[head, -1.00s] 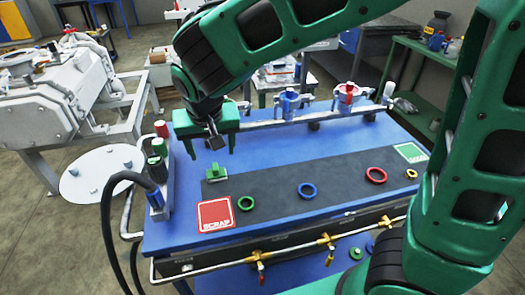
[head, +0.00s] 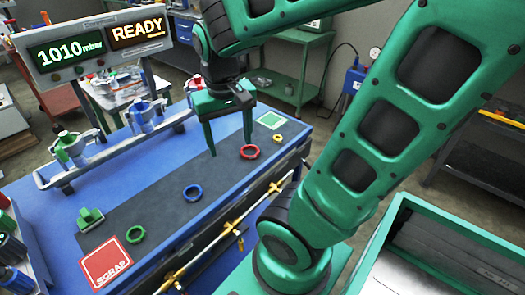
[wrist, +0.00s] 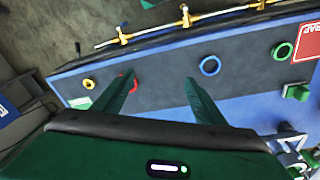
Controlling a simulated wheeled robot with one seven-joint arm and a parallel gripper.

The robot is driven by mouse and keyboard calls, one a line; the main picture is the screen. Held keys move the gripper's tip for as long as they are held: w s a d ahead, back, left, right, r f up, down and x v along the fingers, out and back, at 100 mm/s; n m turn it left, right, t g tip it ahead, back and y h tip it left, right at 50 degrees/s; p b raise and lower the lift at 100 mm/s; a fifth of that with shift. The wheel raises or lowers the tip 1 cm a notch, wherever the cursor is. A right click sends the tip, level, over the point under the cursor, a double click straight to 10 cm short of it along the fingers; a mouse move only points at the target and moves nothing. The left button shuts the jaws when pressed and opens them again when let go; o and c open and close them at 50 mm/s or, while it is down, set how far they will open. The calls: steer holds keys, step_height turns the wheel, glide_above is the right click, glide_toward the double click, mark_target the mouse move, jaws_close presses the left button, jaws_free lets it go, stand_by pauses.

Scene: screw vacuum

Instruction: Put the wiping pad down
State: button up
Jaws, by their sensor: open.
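The wiping pad, a small green block with a raised grip (head: 90,218), lies on the dark mat (head: 165,212) beside the red SCRAP square (head: 105,262). In the wrist view a green block that looks like it (wrist: 298,92) shows at the right edge. My gripper (head: 230,144) is open and empty, fingers pointing down, above the mat's far right part and well away from the pad. In the wrist view its two fingers (wrist: 162,80) stand apart, the left one partly covering the red ring (wrist: 128,80).
On the mat lie a green ring (head: 135,234), a blue ring (head: 192,191), a red ring (head: 250,152) and a small yellow ring (head: 278,139). A valve rail (head: 110,152) runs along the back. A display (head: 95,48) reads 1010 mbar and READY.

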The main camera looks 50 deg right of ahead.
steer(key=s+d+m+y, duration=0.1)
steer(key=s+d, duration=0.2)
steer(key=s, duration=0.6)
steer(key=shift+s+f+g, duration=0.3)
steer(key=shift+s+f, duration=0.05)
steer(key=shift+f, duration=0.1)
steer(key=shift+d, duration=0.1)
steer(key=shift+w+f, duration=0.25)
steer(key=shift+w, duration=0.4)
